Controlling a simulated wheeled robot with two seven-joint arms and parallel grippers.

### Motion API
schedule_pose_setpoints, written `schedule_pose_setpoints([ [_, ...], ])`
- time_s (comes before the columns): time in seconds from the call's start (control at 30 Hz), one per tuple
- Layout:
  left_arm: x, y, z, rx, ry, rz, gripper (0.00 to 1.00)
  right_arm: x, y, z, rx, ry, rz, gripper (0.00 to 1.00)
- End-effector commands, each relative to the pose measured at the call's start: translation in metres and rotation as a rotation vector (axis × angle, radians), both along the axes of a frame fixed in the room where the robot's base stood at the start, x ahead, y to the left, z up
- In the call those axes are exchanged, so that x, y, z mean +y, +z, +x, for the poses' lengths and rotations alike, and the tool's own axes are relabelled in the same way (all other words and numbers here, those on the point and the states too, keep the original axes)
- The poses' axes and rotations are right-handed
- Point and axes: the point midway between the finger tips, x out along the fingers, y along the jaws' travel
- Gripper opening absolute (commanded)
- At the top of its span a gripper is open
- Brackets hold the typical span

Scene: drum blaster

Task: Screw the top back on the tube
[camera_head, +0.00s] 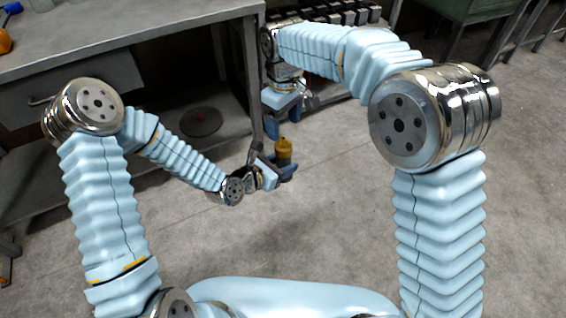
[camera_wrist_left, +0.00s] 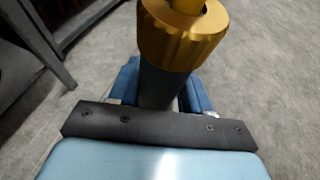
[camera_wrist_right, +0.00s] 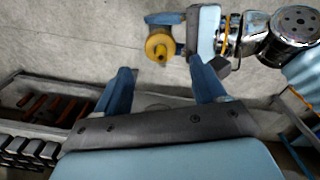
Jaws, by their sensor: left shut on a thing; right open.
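The dark grey tube (camera_wrist_left: 165,88) stands roughly upright between the blue fingers of my left gripper (camera_wrist_left: 160,95), which is shut on it. A gold ribbed collar (camera_wrist_left: 182,35) sits at its upper end, with a narrower gold piece rising from it. In the head view the tube's gold upper end (camera_head: 284,148) shows above my left gripper (camera_head: 278,170). I cannot tell whether the top is screwed tight. My right gripper (camera_wrist_right: 164,85) is open and empty, apart from the tube. In its view the gold end (camera_wrist_right: 158,46) lies beyond its fingertips.
A grey metal workbench (camera_head: 150,38) with a lower shelf stands at the left, its leg close behind the grippers. A row of dark boxes (camera_head: 335,14) is at the back, and a green cabinet (camera_head: 470,8) at the upper right. The concrete floor (camera_head: 330,220) below is clear.

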Motion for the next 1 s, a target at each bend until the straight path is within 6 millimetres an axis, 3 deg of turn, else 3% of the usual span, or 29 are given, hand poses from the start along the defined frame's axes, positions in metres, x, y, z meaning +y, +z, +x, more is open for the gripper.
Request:
schedule_pose_setpoints([
  [0.17,-0.001,0.002,0.001,-0.004,-0.001,-0.001,0.0,0.0,-0.007,0.0,0.001,-0.001,-0.001,0.7],
  [0.63,-0.001,0.002,0.001,-0.004,-0.001,-0.001,0.0,0.0,-0.071,0.0,0.001,-0.002,-0.002,0.7],
  [1.0,-0.001,0.002,0.001,-0.004,-0.001,-0.001,0.0,0.0,-0.08,0.0,0.0,-0.002,0.0,0.7],
])
